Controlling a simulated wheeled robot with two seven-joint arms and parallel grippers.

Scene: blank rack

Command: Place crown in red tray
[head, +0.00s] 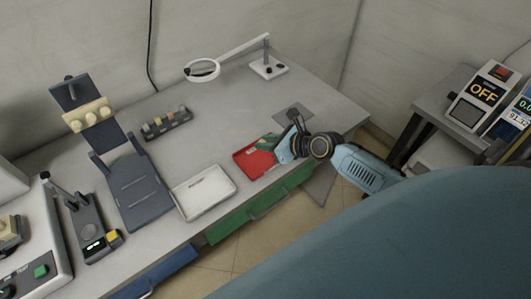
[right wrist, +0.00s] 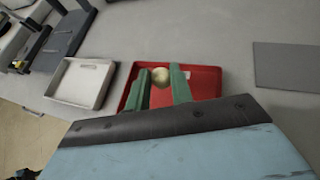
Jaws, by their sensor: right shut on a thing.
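The red tray (head: 256,162) lies on the bench near its front edge, partly covered by my right gripper (head: 270,145) in the head view. In the right wrist view the red tray (right wrist: 208,80) lies behind the green fingers of my right gripper (right wrist: 160,75). The gripper is shut on a small, rounded, cream-yellow crown (right wrist: 161,77), which shows between the fingertips. The crown appears over the tray's inside; its height above the floor of the tray is hard to tell. The crown is hidden in the head view. My left gripper is out of view.
A white tray (head: 205,193) lies left of the red tray. A dark rack (head: 88,117) holds cream blocks, and a small dark holder (head: 167,124) stands behind. A magnifier lamp (head: 203,70) stands at the back. A dark grey pad (head: 294,113) lies right of the red tray.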

